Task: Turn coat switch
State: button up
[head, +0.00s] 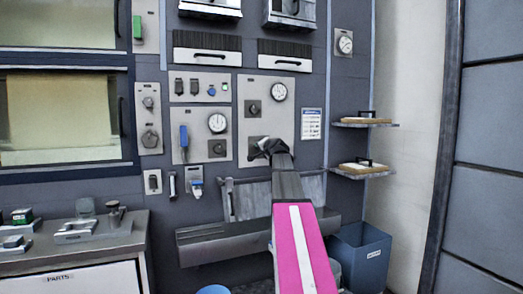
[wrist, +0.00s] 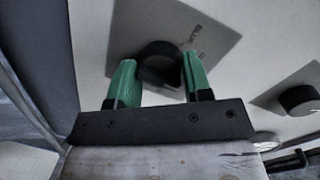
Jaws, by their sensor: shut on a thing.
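A black rotary knob (wrist: 160,58) on a grey square plate (wrist: 208,42) sits between the two green fingers of my gripper (wrist: 159,70) in the wrist view. The fingers are shut on the knob from both sides. Small markings stand on the plate beside it, too tilted and small to read surely. In the head view my gripper (head: 266,147) is at the lower part of a light grey wall panel (head: 268,127) with a round gauge (head: 279,91). There my gripper and arm largely hide the held knob.
Another black knob (wrist: 298,99) is close by in the wrist view. The head view shows an upper knob (head: 254,108) on the same panel and a blue-handled switch (head: 184,142) to the left. Shelves (head: 362,172) and a blue bin (head: 360,258) stand at right.

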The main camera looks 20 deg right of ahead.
jog(key=shift+n+h, duration=0.4)
jog(key=shift+n, duration=1.6)
jog(key=o, duration=0.9)
jog(key=s+r, duration=0.1)
jog(key=s, duration=0.9)
jog(key=shift+s+d, duration=0.15)
jog(key=shift+s, duration=0.2)
jog(key=shift+r, duration=0.1)
